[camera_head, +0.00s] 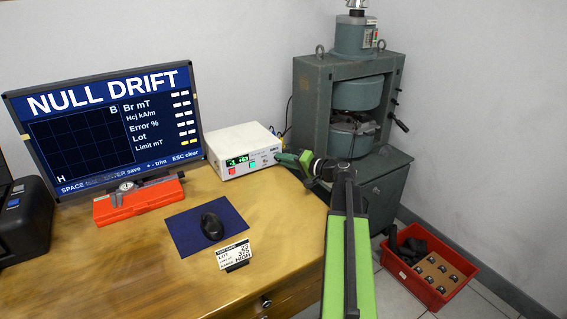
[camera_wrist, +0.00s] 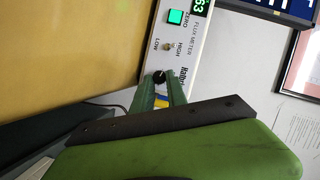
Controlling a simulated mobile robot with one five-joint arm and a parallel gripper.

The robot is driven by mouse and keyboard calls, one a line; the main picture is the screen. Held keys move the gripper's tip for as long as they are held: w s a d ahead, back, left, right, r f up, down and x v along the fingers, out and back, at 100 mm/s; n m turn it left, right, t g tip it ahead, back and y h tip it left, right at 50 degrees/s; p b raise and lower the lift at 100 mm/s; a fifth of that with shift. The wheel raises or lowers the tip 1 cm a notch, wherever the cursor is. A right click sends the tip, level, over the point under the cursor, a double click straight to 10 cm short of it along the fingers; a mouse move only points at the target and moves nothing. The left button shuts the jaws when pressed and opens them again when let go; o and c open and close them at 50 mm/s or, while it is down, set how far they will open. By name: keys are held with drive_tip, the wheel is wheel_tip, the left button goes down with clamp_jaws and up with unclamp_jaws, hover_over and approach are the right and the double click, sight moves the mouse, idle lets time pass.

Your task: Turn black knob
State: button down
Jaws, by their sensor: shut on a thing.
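The black knob (camera_wrist: 159,77) is a small round knob on the front panel of the white flux meter (camera_head: 240,146). In the wrist view the meter's panel (camera_wrist: 183,62) also shows a green ZERO button and a LOW/HIGH toggle. My gripper (camera_wrist: 160,86) has its two green fingers at the knob, one on each side, and is shut on it. In the head view my gripper (camera_head: 281,158) is at the right end of the meter's front and hides the knob.
A monitor (camera_head: 110,125) reading NULL DRIFT stands left of the meter. A red case (camera_head: 137,199) with a caliper, a mouse (camera_head: 212,226) and a small card (camera_head: 234,254) are on the wooden desk. A green press (camera_head: 308,100) stands behind right. A red crate (camera_head: 432,293) is on the floor.

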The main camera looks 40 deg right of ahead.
idle(0.5)
drive_tip(key=c, duration=1.3)
unclamp_jaws()
drive_tip(key=p+v, duration=0.2)
drive_tip(key=v, duration=1.5)
drive_tip(key=shift+s+d+p, duration=0.15)
drive_tip(key=shift+s+p, duration=0.1)
drive_tip(key=shift+p, duration=0.15)
